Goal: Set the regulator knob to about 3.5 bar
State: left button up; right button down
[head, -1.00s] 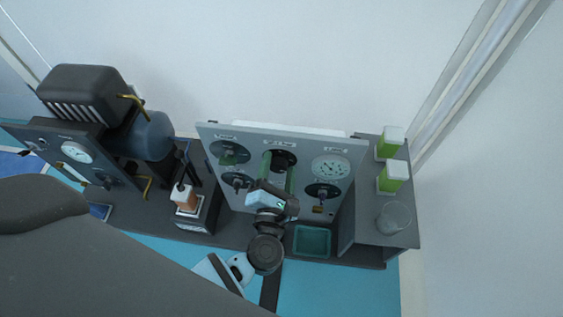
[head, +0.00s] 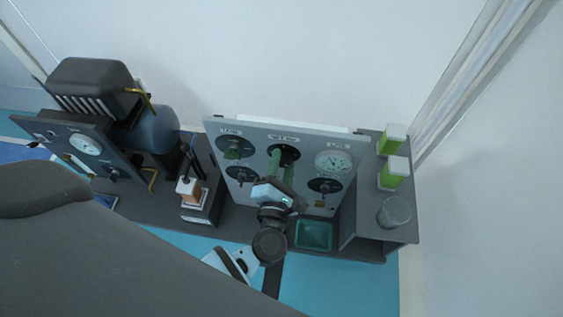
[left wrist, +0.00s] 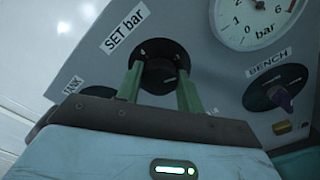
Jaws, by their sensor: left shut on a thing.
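The regulator knob (left wrist: 160,73) is black and round, under the "SET bar" label on the grey panel (head: 262,191). In the left wrist view my left gripper (left wrist: 158,82) has its two green fingers on either side of the knob, shut on it. In the head view my left gripper (head: 282,165) reaches the upper middle of the panel and partly hides the knob. The bar gauge (head: 334,162) is at the panel's upper right; it also shows, cut off, in the left wrist view (left wrist: 256,14). Its exact reading is too small to tell. My right gripper is not in view.
The "BENCH" knob (left wrist: 279,95) sits below the gauge. Other dials are on the panel's left side. A teal tray (head: 314,235) lies in front, green-and-white boxes (head: 394,170) and a glass beaker (head: 394,212) at right. A compressor (head: 92,85) stands left.

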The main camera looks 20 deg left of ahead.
pick_arm(q)
jog(key=shift+r+m+p, duration=0.1)
jog(key=shift+m+p, duration=0.4)
jog(key=shift+m, duration=0.4)
jog(key=m+p, duration=0.1)
jog(key=m, duration=0.1)
jog(key=shift+m, duration=0.3)
jog(key=shift+m+p, duration=0.65)
jog(key=shift+m, duration=0.25)
jog(key=shift+m+p, duration=0.4)
jog(key=shift+m, duration=0.7)
jog(key=shift+d+f+m+p, duration=0.1)
jog(key=shift+f+m+p, duration=0.15)
jog(key=shift+m, duration=0.55)
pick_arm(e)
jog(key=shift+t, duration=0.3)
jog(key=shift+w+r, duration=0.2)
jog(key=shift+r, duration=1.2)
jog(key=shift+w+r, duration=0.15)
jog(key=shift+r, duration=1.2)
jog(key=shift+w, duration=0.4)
pick_arm(q)
jog(key=o, duration=1)
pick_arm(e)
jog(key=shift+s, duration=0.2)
pick_arm(q)
jog(key=shift+s, duration=0.1)
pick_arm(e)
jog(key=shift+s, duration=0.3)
